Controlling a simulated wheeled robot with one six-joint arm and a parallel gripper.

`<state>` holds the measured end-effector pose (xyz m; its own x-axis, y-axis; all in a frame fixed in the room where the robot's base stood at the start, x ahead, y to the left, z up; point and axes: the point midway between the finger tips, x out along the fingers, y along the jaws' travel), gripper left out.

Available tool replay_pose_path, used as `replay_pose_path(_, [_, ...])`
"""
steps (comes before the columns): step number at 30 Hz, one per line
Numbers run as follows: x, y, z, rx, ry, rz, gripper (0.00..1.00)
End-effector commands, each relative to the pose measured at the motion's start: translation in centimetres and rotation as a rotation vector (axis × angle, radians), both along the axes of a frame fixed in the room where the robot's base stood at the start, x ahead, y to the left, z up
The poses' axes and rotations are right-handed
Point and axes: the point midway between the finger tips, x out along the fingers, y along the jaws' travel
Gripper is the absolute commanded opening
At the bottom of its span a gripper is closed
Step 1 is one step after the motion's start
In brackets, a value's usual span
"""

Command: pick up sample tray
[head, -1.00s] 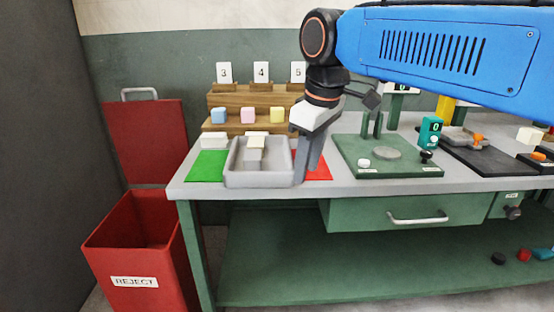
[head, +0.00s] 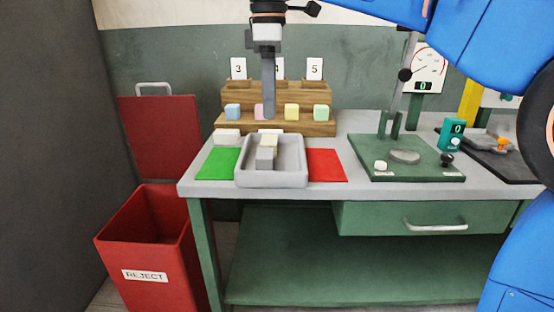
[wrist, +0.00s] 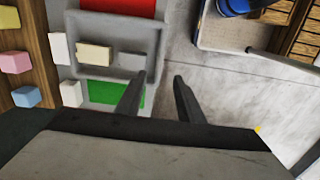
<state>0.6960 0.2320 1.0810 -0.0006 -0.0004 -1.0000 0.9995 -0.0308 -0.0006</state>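The grey sample tray (head: 271,180) sits on the bench between a green mat (head: 218,164) and a red mat (head: 325,165). A cream block and a grey block (head: 265,158) lie inside it. The tray (wrist: 115,30) also shows at the upper left of the wrist view, with both blocks in it. My gripper (head: 268,116) hangs above bench height, in line with the tray in the head view and not touching it. In the wrist view its two fingers (wrist: 160,78) stand apart with nothing between them, near the tray's wall.
A wooden step rack (head: 275,128) with several coloured cubes stands behind the tray. A white block (head: 227,136) is beside the green mat. A green test stand (head: 405,165) is to the right. A red reject bin (head: 150,245) stands left of the bench.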

Motion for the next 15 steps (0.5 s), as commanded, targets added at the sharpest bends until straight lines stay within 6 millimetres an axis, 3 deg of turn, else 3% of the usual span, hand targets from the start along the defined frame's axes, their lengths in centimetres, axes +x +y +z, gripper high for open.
replay_pose_path(15, [-0.1,-0.1,-8.9,-0.001,0.001,-0.003,0.34])
